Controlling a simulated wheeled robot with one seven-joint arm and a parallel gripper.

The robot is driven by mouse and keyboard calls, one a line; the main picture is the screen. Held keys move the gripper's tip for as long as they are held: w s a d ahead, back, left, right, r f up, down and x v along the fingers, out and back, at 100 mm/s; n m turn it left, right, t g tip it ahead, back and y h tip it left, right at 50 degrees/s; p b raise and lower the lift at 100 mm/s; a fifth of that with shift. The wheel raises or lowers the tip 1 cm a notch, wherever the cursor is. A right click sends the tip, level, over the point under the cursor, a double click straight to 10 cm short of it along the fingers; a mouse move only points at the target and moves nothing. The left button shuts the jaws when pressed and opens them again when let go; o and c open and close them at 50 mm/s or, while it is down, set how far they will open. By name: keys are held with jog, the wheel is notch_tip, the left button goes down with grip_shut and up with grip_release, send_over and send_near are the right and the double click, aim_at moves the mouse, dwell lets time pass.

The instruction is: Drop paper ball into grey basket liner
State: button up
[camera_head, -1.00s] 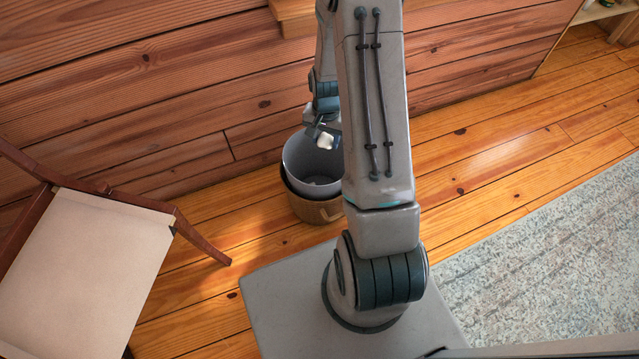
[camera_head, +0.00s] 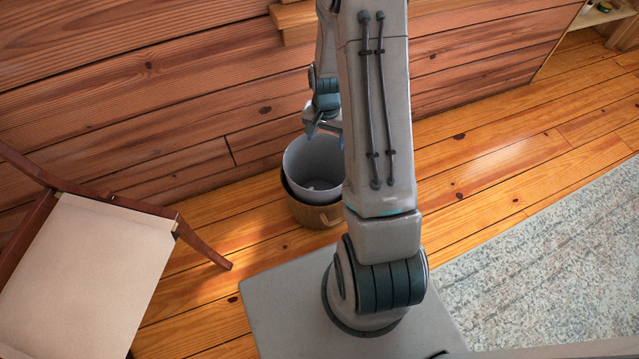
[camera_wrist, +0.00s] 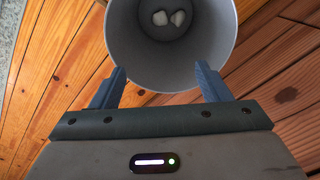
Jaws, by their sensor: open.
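The grey basket liner (camera_head: 300,165) stands inside a brown basket (camera_head: 306,211) on the floor by the wall. Its round opening also fills the top of the wrist view (camera_wrist: 128,60). In the wrist view the fingertips (camera_wrist: 160,70) stand apart near the liner's near edge.
A wooden chair with a beige seat (camera_head: 98,270) stands at the left. The plank wall (camera_head: 180,90) is close behind the basket. A pale blue rug (camera_head: 560,250) lies at the right. Bare floor (camera_head: 480,165) lies between rug and wall.

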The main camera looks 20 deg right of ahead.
notch_tip(320, 180, up, 10)
jog(key=p, duration=0.3)
dwell(0.3)
jog(key=s+a+r+n+t+p, duration=0.1)
jog(key=s+a+r+n+p, duration=0.1)
jog(key=s+r+p, duration=0.3)
jog(key=s+a+r+n+t+p, duration=0.1)
jog(key=s+a+r+n+p, duration=0.2)
jog(key=r+p, duration=1.1)
jog(key=s+a+r+n+p, duration=0.3)
jog(key=s+r+p, duration=0.6)
jog(key=r, duration=2.1)
jog(key=shift+s+a+r+t+p, duration=0.2)
jog(key=shift+a+t+p, duration=0.2)
jog(key=shift+a+p, duration=0.35)
jog(key=shift+w+f, duration=0.15)
jog(key=shift+w, duration=0.3)
